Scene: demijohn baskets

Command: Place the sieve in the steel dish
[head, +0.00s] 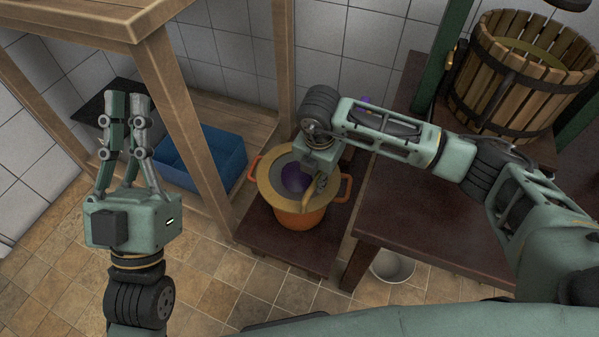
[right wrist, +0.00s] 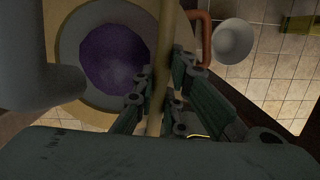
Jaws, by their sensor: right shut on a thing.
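An orange pot (head: 298,219) with two side handles stands on a low dark board. A wide tan ring (head: 272,193) lies over its mouth around a grey bowl with purple contents (right wrist: 113,60). My right gripper (right wrist: 162,95) is shut on a thin tan strip, which seems to be part of the sieve (right wrist: 165,35). The rest of it is hard to make out. The steel dish (head: 393,267) sits low, partly hidden under the dark table edge. It shows in the right wrist view (right wrist: 233,41), empty. My left gripper (head: 129,97) points up, empty, its fingers close together.
A blue crate (head: 205,158) stands behind a wooden frame (head: 180,110) at left. A dark table (head: 430,230) holds a slatted wooden press basket (head: 520,75) at right. The tiled floor (head: 215,300) in front is clear.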

